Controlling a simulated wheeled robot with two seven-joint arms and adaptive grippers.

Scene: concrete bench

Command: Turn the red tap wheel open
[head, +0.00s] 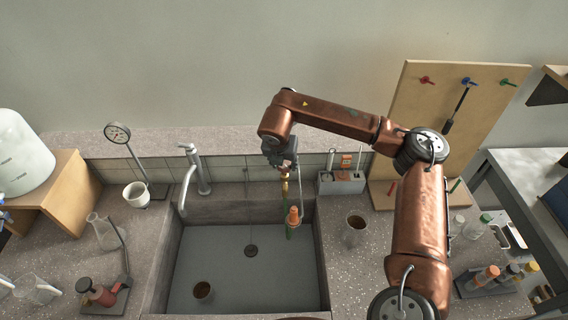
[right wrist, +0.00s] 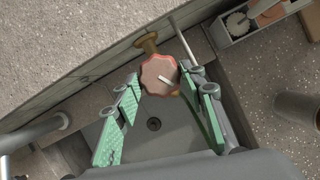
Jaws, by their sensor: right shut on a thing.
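The red tap wheel (right wrist: 159,75) shows in the right wrist view, with a white mark on its face, on a brass tap (right wrist: 149,42) at the wall. My right gripper (right wrist: 160,88) has its green-padded fingers on either side of the wheel and is shut on it. In the head view my right gripper (head: 284,163) is over the back of the sink and hides the wheel. The brass tap (head: 284,186) shows just below it. My left gripper is not in view.
An orange-and-green hose nozzle (head: 293,216) hangs under the tap. A grey faucet (head: 190,172) stands left and a tool caddy (head: 341,181) right. Another cup (head: 355,230) stands on the right counter.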

